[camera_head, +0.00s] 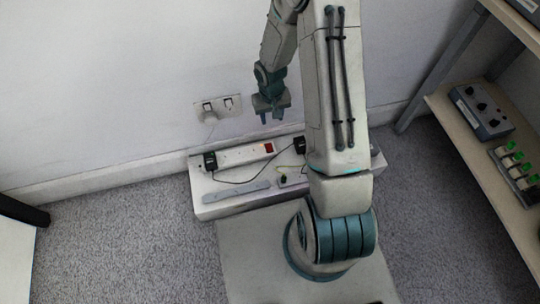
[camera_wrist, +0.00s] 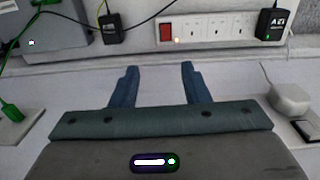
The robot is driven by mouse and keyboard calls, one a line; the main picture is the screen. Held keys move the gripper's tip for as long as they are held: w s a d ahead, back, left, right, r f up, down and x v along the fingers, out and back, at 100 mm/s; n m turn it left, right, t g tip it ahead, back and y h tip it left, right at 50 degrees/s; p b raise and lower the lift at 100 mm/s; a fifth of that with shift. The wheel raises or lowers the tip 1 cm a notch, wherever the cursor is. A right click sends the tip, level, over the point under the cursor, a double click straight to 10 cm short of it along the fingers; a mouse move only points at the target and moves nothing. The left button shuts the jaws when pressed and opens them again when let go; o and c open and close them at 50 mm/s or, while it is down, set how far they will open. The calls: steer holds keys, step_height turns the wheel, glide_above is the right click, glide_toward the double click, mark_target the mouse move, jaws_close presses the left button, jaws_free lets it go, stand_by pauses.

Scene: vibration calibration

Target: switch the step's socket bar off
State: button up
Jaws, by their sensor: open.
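The white socket bar (camera_head: 238,156) lies on the low white step (camera_head: 225,207) against the wall. Its red rocker switch (camera_head: 268,147) is at its right end. In the wrist view the socket bar (camera_wrist: 218,45) is upside down, with the red switch (camera_wrist: 166,32) at its left end and a small amber light beside it. My gripper (camera_head: 268,120) hangs above and behind the bar, near the wall. In the wrist view my gripper (camera_wrist: 158,66) is open and empty; its fingers are apart and their tips point toward the bar, short of the switch.
A black plug (camera_head: 210,161) sits at the bar's left end; another black adapter (camera_head: 299,145) is right of the switch. Cables cross the step top. A wall socket (camera_head: 218,107) is behind, left of my gripper. A shelf (camera_head: 455,125) with devices stands right.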

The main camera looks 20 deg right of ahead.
steer(key=b, duration=0.2)
glide_toward(270, 151)
step_height(270, 151, down, 7)
steer(key=b, duration=0.6)
steer(key=shift+w+d+f, duration=0.15)
